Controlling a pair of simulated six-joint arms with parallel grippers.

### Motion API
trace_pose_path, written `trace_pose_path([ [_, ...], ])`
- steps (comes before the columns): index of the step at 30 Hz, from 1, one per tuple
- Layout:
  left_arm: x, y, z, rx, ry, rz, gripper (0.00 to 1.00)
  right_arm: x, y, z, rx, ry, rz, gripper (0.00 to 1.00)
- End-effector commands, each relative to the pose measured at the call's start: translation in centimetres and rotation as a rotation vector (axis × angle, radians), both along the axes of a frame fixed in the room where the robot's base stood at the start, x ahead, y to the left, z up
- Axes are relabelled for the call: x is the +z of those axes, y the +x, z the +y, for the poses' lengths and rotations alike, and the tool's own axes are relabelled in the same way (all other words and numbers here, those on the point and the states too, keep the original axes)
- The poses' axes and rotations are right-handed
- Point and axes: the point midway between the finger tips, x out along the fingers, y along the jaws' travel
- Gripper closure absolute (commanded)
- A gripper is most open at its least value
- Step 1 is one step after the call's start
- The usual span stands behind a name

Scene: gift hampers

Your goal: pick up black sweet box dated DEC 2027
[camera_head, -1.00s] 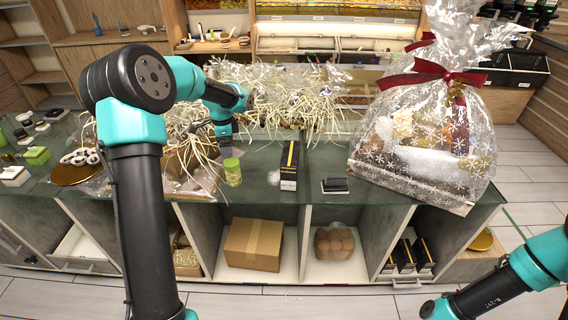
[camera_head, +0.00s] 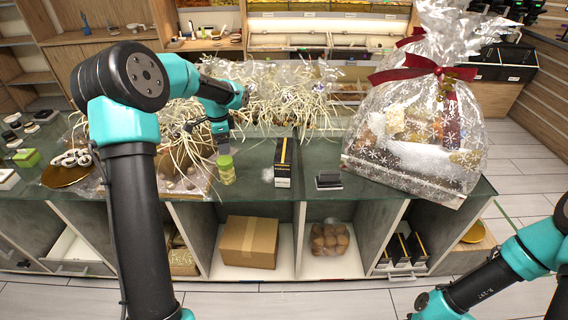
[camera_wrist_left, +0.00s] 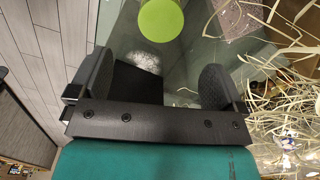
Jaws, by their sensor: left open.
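A black box (camera_head: 284,162) with a thin gold stripe stands on the glass counter; its date is too small to read. More black boxes with gold stripes (camera_head: 402,249) stand in a lower compartment on the right. My left gripper (camera_head: 221,140) is above the counter, left of the standing box and close to a green-lidded jar (camera_head: 226,169). In the left wrist view my left gripper (camera_wrist_left: 157,85) is open and empty. Past its fingers, a dark shape that looks like the black box (camera_wrist_left: 135,80) shows partly behind the gripper bar. My right gripper is out of view.
A white fluffy item (camera_head: 268,175) lies between jar and box. A small black item (camera_head: 330,181) lies right of the box, and a large wrapped hamper (camera_head: 415,140) stands farther right. Straw-like strands (camera_head: 285,105) spread behind. A carton (camera_head: 248,241) sits below.

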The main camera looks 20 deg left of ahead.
Motion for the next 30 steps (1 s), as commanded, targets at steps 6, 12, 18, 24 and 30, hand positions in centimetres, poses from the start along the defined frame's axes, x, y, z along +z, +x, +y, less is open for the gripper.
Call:
trace_pose_path([
  [6, 1.4, 2.5, -3.7, 0.227, 0.008, -0.028, 0.04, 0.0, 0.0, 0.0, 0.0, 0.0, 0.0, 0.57],
  [12, 3.1, 5.0, -7.9, 0.5, 0.007, -0.062, 0.04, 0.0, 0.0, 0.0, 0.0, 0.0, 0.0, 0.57],
  [18, 4.7, 7.0, -12.3, 0.773, -0.005, -0.097, 0.04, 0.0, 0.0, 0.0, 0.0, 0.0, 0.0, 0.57],
  [24, 6.4, 8.7, -16.7, 1.035, -0.029, -0.131, 0.04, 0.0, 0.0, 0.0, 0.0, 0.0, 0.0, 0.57],
  [30, 7.3, 9.4, -19.0, 1.188, -0.048, -0.148, 0.04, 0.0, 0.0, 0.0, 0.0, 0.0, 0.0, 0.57],
])
